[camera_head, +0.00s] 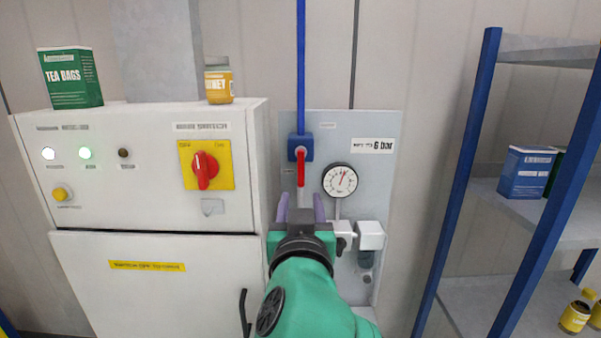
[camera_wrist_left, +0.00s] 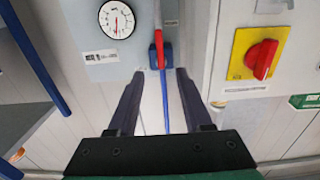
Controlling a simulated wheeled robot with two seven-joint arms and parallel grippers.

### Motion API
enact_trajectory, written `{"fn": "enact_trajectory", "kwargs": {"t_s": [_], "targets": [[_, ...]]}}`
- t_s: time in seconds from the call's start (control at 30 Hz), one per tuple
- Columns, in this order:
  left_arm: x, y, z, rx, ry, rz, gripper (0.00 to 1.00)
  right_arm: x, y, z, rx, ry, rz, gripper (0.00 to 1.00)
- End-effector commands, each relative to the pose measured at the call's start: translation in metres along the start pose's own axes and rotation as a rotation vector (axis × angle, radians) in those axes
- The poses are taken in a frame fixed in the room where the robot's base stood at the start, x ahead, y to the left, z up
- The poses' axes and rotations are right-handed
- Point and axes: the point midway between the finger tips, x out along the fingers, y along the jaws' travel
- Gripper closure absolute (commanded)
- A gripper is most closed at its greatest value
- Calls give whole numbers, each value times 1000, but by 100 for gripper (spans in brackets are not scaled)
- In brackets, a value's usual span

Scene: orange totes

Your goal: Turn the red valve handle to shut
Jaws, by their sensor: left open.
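The red valve handle (camera_head: 301,167) hangs straight down from a blue valve body (camera_head: 300,147), in line with the blue pipe (camera_head: 301,65) above it. In the left wrist view the picture is turned over; the red handle (camera_wrist_left: 160,38) runs up from the valve body (camera_wrist_left: 153,57). My left gripper (camera_head: 300,203) is open, its two purple fingers apart and pointing toward the panel just below the handle in the head view. In the left wrist view its fingertips (camera_wrist_left: 161,73) frame the blue pipe, with nothing held. My right gripper is not seen.
A round gauge (camera_head: 340,180) and a grey fitting (camera_head: 370,235) sit right of the handle on the grey panel (camera_head: 340,125). A white cabinet (camera_head: 150,215) with a red rotary switch (camera_head: 204,170) stands left. A blue-framed shelf (camera_head: 463,180) is at right.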

Motion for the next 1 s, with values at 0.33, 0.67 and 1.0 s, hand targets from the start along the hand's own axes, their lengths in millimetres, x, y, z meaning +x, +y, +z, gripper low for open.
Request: {"fn": "enact_trajectory", "kwargs": {"t_s": [0.33,0.67,1.0], "targets": [[91,-2,-6,7,-5,-5,50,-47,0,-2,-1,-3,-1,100],[134,-1,1,2,-4,-1,50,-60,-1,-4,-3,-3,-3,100],[134,-1,2,2,-4,-1,100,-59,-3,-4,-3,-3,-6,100]]}}
